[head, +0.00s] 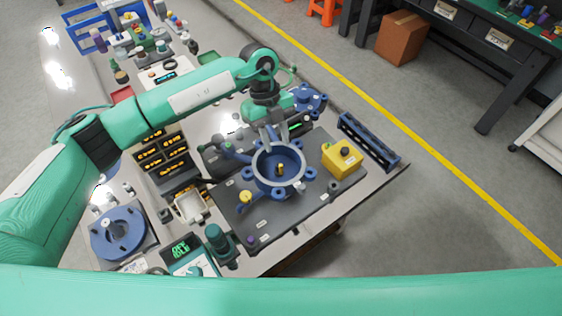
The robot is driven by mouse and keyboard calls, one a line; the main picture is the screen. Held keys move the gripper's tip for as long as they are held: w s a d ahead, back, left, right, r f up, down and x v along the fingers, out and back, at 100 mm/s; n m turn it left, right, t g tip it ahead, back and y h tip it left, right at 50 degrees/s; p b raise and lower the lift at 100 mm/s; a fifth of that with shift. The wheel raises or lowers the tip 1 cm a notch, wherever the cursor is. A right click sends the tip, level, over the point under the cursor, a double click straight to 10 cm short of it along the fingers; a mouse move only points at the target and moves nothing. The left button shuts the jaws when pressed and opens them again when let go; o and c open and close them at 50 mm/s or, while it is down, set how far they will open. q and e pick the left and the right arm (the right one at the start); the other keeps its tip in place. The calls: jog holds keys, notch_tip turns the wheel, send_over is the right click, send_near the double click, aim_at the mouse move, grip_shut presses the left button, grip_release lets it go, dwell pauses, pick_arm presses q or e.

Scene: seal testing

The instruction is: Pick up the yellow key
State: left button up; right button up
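A small yellow and dark piece (281,170) stands inside the blue ring-shaped fixture (259,180) on a dark plate. It is too small for me to tell whether it is the yellow key. A round yellow knob (245,196) sits on the plate at the ring's lower left. My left gripper (269,138) points down over the ring's far rim, above and slightly left of the small piece. Its fingertips are small and partly lost against the fixture, so its opening is unclear. I see nothing held in it. My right gripper is out of view.
A dark blue rack (368,141) lies near the table's right edge. Open floor lies to the right.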

aim_at(281, 166)
pick_arm(q)
jog(key=x, duration=0.3)
jog(key=p+x, duration=0.1)
jog(key=shift+w+f, duration=0.2)
jog(key=shift+f, duration=0.25)
jog(key=shift+s+d+f+p, duration=0.1)
jog(key=shift+s+f+p, duration=0.1)
jog(key=shift+f+p, duration=0.1)
jog(key=p+x, duration=0.1)
jog(key=x, duration=0.2)
jog(key=shift+w+f+p, duration=0.15)
jog(key=shift+f+p, duration=0.2)
jog(key=shift+p, duration=0.05)
jog(key=shift+f, duration=0.5)
grip_shut()
